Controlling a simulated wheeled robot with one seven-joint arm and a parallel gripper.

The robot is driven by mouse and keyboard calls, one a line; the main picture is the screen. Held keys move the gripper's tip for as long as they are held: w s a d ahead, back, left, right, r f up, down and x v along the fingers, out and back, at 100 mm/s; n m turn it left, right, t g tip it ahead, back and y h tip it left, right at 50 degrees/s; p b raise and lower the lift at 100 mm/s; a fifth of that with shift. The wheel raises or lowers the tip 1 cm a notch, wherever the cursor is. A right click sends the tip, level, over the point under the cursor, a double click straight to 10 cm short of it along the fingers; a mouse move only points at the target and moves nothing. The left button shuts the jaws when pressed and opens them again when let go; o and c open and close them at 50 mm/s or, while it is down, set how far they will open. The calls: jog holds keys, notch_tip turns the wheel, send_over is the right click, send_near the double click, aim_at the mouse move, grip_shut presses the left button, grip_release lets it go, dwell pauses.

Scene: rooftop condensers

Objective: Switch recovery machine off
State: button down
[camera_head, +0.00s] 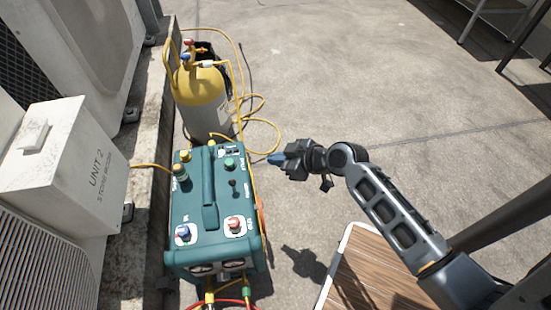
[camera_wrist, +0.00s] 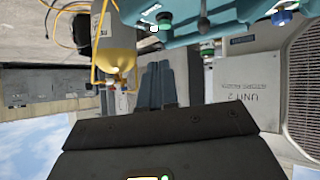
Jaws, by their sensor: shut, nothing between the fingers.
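The recovery machine (camera_head: 212,209) is a teal box with a top handle, standing at the centre left in the head view. Its top carries a blue knob, a red knob, a green knob (camera_head: 229,163), a small black lever (camera_head: 234,184) and a small dark switch panel (camera_head: 230,152) at the far right corner. Its teal body also shows upside down at the top of the wrist view (camera_wrist: 225,14). My gripper (camera_head: 273,158) is shut and empty, to the right of the machine's far end, apart from it. Its fingers (camera_wrist: 157,84) are together in the wrist view. The switch's position is too small to tell.
A yellow and grey cylinder (camera_head: 201,100) with yellow hoses stands behind the machine. A white box marked UNIT 2 (camera_head: 75,165) and condensers are on the left. A wood-topped table (camera_head: 365,275) is at the lower right. Open concrete floor (camera_head: 350,80) lies beyond.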

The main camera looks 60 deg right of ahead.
aim_at(233, 186)
jog(key=w+d+g+y+p, duration=0.1)
jog(key=p, duration=0.3)
jog(key=w+d+m+g+y+p, duration=0.1)
jog(key=g+y+p, duration=0.1)
jog(key=p, duration=0.2)
jog(key=w+d+r+m+g+y+p, duration=0.1)
jog(key=y+p, duration=0.1)
jog(key=p, duration=0.2)
jog(key=shift+d+r+g, duration=0.1)
jog(key=shift+d+g, duration=0.15)
jog(key=shift+g, duration=0.15)
jog(key=x, duration=0.3)
jog(key=a+b+x, duration=0.1)
jog(key=x, duration=0.3)
jog(key=b+x, duration=0.1)
jog(key=x, duration=0.3)
jog(key=shift+a+r, duration=0.25)
jog(key=shift+a, duration=0.1)
jog(key=shift+w+a+f, duration=0.1)
jog(key=shift+w+a, duration=0.05)
jog(key=shift+a, duration=0.3)
jog(key=shift+w+a+f, duration=0.1)
jog(key=shift+w+a, duration=0.05)
jog(key=shift+a, duration=0.3)
